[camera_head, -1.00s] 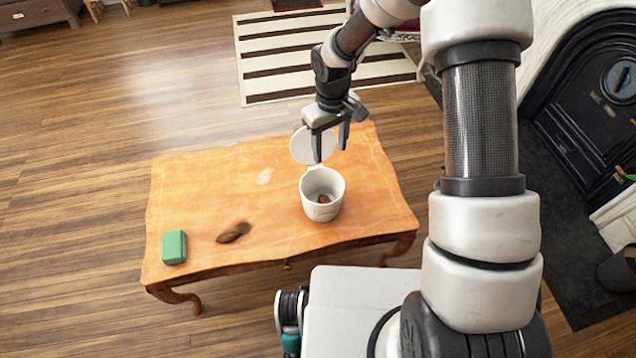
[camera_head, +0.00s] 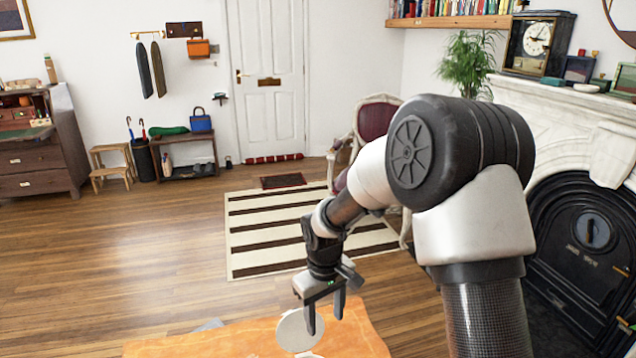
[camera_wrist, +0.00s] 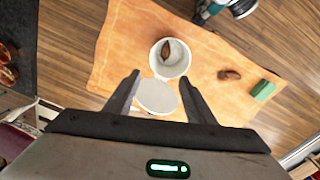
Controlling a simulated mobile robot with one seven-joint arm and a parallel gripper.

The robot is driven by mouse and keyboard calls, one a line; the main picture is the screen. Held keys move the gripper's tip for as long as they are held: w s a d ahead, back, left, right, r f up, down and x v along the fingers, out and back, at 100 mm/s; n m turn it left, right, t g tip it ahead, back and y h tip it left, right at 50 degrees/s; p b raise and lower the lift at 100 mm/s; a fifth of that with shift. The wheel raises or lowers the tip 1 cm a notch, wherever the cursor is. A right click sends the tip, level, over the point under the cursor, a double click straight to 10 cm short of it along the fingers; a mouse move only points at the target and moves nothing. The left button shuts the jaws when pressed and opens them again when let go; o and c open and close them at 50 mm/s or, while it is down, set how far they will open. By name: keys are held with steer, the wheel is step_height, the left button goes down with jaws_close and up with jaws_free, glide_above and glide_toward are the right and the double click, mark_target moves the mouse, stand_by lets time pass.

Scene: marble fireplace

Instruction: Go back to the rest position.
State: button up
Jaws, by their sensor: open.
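My gripper (camera_head: 325,315) is open and empty, pointing down above the orange wooden table (camera_head: 215,345). It also shows in the wrist view (camera_wrist: 158,85), its two fingers apart. A white round lid-like disc (camera_head: 296,331) shows just beyond the fingers in the head view. In the wrist view the disc (camera_wrist: 156,97) appears between the fingers, beside a white pot (camera_wrist: 182,62) with a brown item (camera_wrist: 166,50) inside. The head view cuts off most of the table and the pot.
A brown lump (camera_wrist: 229,75) and a green block (camera_wrist: 263,90) lie on the table. A striped rug (camera_head: 265,240), a red chair (camera_head: 375,125) and a black fireplace (camera_head: 575,235) stand beyond. Open wooden floor (camera_head: 130,260) lies to the left.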

steer(key=s+d+r+m+t, duration=0.15)
steer(key=s+d+r, duration=0.3)
steer(key=r, duration=0.45)
steer(key=s+d+r+m+t, duration=0.15)
steer(key=s+d+r, duration=0.3)
steer(key=r, duration=0.55)
steer(key=s+d+r+m+t, duration=0.1)
steer(key=s+d+r+m, duration=0.15)
steer(key=s, duration=0.45)
steer(key=s+d+r+m+t, duration=0.1)
steer(key=s+r, duration=0.2)
steer(key=s, duration=0.4)
step_height(320, 180, up, 15)
steer(key=p, duration=1.5)
steer(key=shift+d+r, duration=0.15)
steer(key=shift+w, duration=0.1)
